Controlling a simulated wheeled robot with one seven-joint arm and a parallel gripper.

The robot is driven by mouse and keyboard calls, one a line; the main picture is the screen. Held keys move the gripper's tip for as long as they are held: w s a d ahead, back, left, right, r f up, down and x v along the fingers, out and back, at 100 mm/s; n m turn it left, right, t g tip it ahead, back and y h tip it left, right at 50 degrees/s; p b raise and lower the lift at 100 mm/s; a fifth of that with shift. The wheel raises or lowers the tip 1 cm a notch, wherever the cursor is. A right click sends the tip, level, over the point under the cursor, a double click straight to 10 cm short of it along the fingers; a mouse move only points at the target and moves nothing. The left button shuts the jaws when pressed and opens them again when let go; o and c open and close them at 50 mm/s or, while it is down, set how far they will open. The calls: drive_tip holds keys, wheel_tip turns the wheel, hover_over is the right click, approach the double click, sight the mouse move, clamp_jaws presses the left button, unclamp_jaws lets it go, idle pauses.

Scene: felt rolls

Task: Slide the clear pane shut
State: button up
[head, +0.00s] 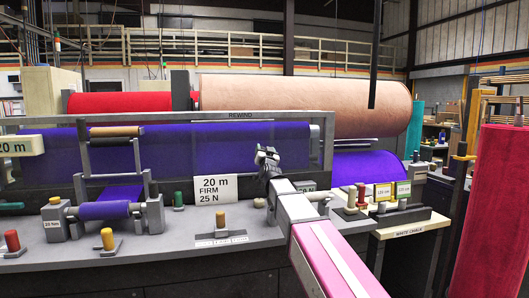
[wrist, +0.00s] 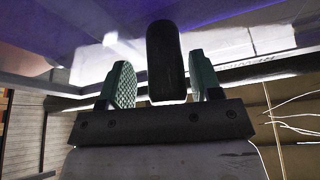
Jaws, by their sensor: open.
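The clear pane (head: 225,145) appears to lie in front of the wide purple roll, inside the grey frame marked REWIND (head: 245,116); its exact edges are hard to make out. My gripper (head: 266,156) is in front of the right part of this frame in the head view. In the wrist view its two green-padded fingers (wrist: 163,88) are open. A dark rounded bar (wrist: 165,55), possibly the pane's handle, stands between them, with a gap on each side. My gripper hides that bar in the head view.
A card reading 20 m FIRM 25 N (head: 215,189) stands left of my gripper. A small purple roll (head: 104,210) sits on a stand at the left. A tall red roll (head: 492,205) stands at right.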

drive_tip(key=v, duration=1)
drive_tip(key=shift+s+f, duration=0.15)
drive_tip(key=shift+s, duration=0.2)
